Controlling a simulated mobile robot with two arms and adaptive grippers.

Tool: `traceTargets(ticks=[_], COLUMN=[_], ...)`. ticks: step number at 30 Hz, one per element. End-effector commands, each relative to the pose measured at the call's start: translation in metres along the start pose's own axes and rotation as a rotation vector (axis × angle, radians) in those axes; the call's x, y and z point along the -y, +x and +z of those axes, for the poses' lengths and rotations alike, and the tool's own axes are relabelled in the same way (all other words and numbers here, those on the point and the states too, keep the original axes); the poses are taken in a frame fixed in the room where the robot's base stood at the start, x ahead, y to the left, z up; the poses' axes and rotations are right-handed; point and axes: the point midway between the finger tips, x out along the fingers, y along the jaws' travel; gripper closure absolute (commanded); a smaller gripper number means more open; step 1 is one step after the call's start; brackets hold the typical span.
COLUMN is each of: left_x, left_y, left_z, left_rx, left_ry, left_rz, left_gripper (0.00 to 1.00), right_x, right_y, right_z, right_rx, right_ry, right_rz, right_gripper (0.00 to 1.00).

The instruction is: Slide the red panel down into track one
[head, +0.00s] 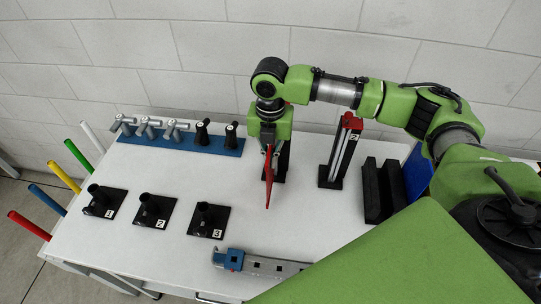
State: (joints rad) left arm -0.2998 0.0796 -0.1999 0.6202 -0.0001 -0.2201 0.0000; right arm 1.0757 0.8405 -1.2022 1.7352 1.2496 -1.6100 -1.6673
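The red panel (268,185) hangs below my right gripper (269,147), seen nearly edge-on as a thin red strip. My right gripper points down and appears shut on the panel's upper part. Just behind and right of it is a black upright stand (284,163), mostly hidden by the gripper and panel; it is likely track one, but its number does not show. I cannot tell whether the panel touches it. Track two (340,158) stands to the right, marked 2, with a red piece at its top. My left gripper is out of view.
Three numbered black bases (152,211) stand at the left of the white table (290,225). A blue rack (180,142) with several tools is at the back. Black blocks (383,190) stand right of track two. A grey and blue bar (260,264) lies in front.

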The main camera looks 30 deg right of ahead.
Motion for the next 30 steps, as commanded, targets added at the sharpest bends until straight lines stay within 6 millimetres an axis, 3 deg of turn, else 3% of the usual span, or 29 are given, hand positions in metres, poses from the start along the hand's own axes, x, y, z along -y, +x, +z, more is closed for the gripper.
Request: traceTargets(ticks=[5, 8, 20, 23, 30], left_x=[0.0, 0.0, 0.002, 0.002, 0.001], left_y=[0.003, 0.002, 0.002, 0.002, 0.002], left_z=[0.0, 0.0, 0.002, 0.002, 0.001], left_rx=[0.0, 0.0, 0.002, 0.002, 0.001], left_ry=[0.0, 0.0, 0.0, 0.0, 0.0], left_rz=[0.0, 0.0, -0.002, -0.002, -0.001], left_gripper=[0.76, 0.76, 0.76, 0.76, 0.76], right_x=[0.0, 0.0, 0.0, -0.001, -0.001], right_y=[0.008, 0.007, 0.003, -0.008, -0.058], right_z=[0.0, 0.0, 0.0, 0.001, 0.001], right_rx=[-0.001, 0.0, 0.001, 0.002, 0.004], right_ry=[-0.001, -0.001, 0.0, 0.0, -0.001], right_rz=[0.0, 0.001, 0.001, 0.003, 0.004], right_gripper=[1.0, 0.77, 0.76, 0.76, 0.76])
